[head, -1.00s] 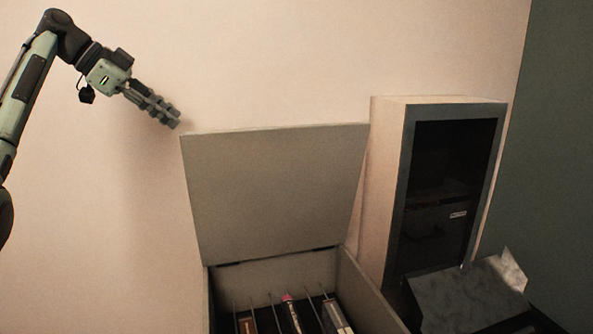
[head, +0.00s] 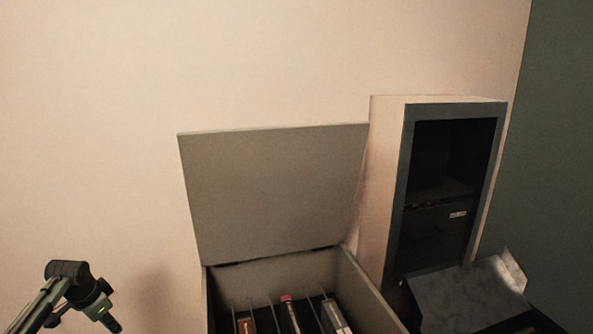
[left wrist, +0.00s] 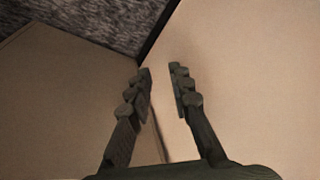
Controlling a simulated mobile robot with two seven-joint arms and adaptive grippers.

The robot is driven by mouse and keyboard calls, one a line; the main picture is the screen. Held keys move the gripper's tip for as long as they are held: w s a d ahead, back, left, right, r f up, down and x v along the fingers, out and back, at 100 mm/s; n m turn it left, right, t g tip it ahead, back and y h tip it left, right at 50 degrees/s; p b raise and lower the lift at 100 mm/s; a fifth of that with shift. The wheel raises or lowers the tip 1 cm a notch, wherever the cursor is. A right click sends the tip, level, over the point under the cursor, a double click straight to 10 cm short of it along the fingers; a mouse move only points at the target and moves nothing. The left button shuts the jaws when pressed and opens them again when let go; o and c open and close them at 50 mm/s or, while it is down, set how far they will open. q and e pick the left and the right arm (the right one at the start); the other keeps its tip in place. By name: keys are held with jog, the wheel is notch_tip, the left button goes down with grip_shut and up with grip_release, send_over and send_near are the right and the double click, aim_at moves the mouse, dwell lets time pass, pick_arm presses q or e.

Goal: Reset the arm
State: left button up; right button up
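My left arm shows at the lower left of the head view, low and left of the open box. Its gripper (head: 111,324) is only partly in that view, at the bottom edge. In the left wrist view the two dark fingers of the left gripper (left wrist: 160,85) stand apart with a gap between them. Nothing is held between them, and plain wall surfaces lie beyond. My right gripper is in neither view.
A box (head: 205,300) with its lid (head: 275,195) raised holds several upright items between dividers. A tall cabinet (head: 380,190) with a dark open front stands to its right. A grey angled panel (head: 470,295) is at the lower right. The wall area at left is clear.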

pick_arm(q)
jog(key=s+a+f+n+y, duration=0.1)
jog(key=s+a+f+y, duration=0.2)
jog(key=s+f, duration=1.15)
jog(key=s+a+f+y, duration=0.1)
jog(key=s+f, duration=0.2)
jog(key=s, duration=0.6)
jog(key=s+f, duration=0.3)
jog(key=s, duration=0.7)
jog(key=s+d+f+n+h, duration=0.1)
jog(key=d+f, duration=0.1)
jog(key=d, duration=0.5)
jog(key=s+d+f+n+g+h, duration=0.1)
jog(key=d+f, duration=0.1)
jog(key=d, duration=0.6)
jog(key=d+f+h, duration=0.1)
jog(key=d+f, duration=0.2)
jog(key=d, duration=0.4)
jog(key=shift+s+d+n+h, duration=0.25)
jog(key=shift+s+n+h, duration=0.15)
jog(key=shift+f, duration=0.1)
